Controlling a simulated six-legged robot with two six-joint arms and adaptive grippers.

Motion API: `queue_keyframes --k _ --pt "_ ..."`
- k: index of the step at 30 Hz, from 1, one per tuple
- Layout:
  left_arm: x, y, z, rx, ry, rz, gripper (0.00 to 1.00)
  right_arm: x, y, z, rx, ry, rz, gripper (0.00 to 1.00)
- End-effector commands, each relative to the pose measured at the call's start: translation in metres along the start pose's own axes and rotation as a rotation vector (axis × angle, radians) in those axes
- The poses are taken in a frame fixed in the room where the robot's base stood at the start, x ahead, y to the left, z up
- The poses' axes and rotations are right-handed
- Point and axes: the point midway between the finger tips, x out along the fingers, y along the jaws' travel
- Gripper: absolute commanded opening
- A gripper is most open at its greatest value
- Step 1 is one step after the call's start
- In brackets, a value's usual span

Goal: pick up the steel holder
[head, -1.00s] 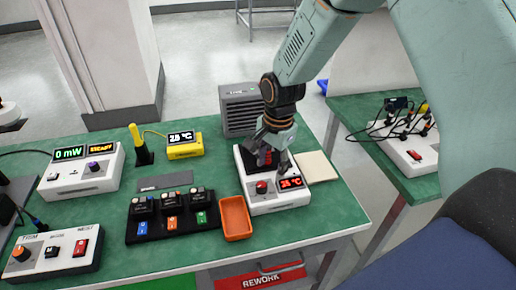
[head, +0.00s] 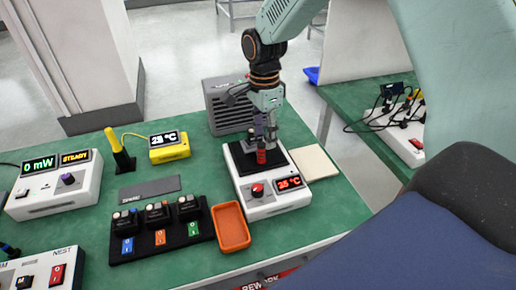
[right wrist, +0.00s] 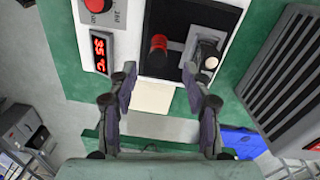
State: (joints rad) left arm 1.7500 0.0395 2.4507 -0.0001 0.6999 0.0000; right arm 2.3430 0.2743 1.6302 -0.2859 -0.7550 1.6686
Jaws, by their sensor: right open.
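In the head view the gripper largely hides the holder. My left gripper is not in view.
The white heater (head: 270,207) has a red knob and lit display. A grey vented box (head: 228,112) stands behind it, an orange tray (head: 231,227) at left and a pale pad (head: 315,163) at right. A black switch stand (head: 160,240) and yellow meter (head: 169,150) lie farther left.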

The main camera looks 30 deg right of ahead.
Motion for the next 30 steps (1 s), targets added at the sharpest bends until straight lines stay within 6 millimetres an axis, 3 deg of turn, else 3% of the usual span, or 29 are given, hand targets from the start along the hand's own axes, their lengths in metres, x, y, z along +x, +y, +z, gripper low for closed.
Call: queue_keyframes --k 12,20,30 --pt "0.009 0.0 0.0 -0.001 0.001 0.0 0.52 0.05 0.002 0.006 -0.001 0.0 0.0 0.5" --pt "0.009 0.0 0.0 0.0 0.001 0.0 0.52 0.052 0.0 0.006 -0.002 0.0 -0.002 0.49" --pt "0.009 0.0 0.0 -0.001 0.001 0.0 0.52 0.052 0.0 0.006 -0.002 0.0 -0.002 0.2"
